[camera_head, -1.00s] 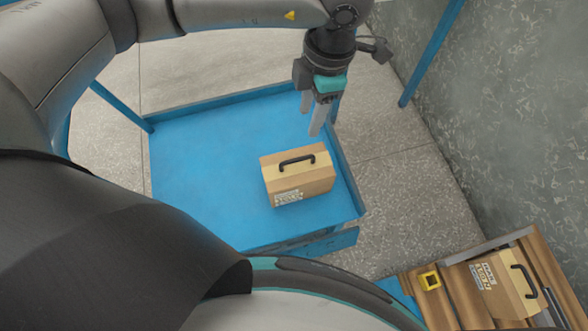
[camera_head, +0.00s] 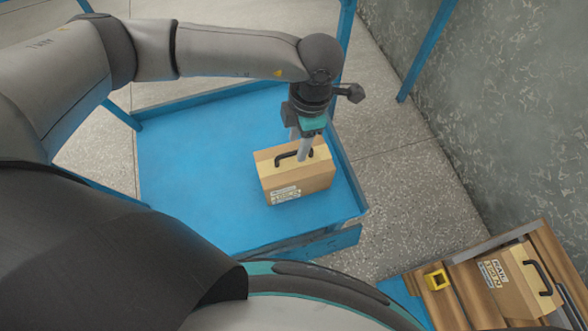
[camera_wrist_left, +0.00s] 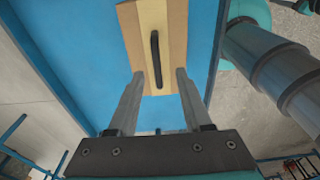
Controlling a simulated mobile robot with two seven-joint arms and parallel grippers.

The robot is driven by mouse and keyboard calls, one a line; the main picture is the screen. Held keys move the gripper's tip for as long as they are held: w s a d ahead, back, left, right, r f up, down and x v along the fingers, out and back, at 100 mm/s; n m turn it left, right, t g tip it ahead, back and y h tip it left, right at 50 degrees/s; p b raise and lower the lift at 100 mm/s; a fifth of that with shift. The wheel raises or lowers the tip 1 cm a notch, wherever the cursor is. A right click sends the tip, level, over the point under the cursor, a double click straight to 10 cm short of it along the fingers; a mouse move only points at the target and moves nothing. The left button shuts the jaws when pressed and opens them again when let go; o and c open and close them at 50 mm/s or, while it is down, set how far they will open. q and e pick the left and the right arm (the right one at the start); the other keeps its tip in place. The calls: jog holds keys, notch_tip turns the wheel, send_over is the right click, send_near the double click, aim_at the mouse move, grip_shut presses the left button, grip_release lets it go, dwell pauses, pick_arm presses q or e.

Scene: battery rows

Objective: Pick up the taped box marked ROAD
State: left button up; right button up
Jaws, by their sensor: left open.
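A tan cardboard box (camera_head: 308,184) with a pale tape band on top and a black handle (camera_head: 279,159) stands on the blue cart's tray. Its front label is too small to read surely. My left gripper (camera_head: 299,156) is open just over this box, fingers pointing down. In the left wrist view the handle (camera_wrist_left: 155,50) runs between the two open fingers (camera_wrist_left: 160,76), apart from both. My right gripper is not in view.
The blue tray (camera_head: 200,180) has a low raised rim and is bare left of the box. A yellow square object (camera_head: 436,280) sits on the wooden surface (camera_head: 468,291) beside the second box. A grey wall (camera_head: 500,90) stands at right.

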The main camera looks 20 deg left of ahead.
aim_at(295, 151)
pick_arm(q)
jog(key=f, duration=0.3)
jog(key=a+f+b, duration=0.1)
jog(key=f, duration=0.1)
jog(key=shift+f, duration=0.1)
grip_shut()
dwell(0.3)
dwell(0.9)
jog(key=shift+d, duration=0.1)
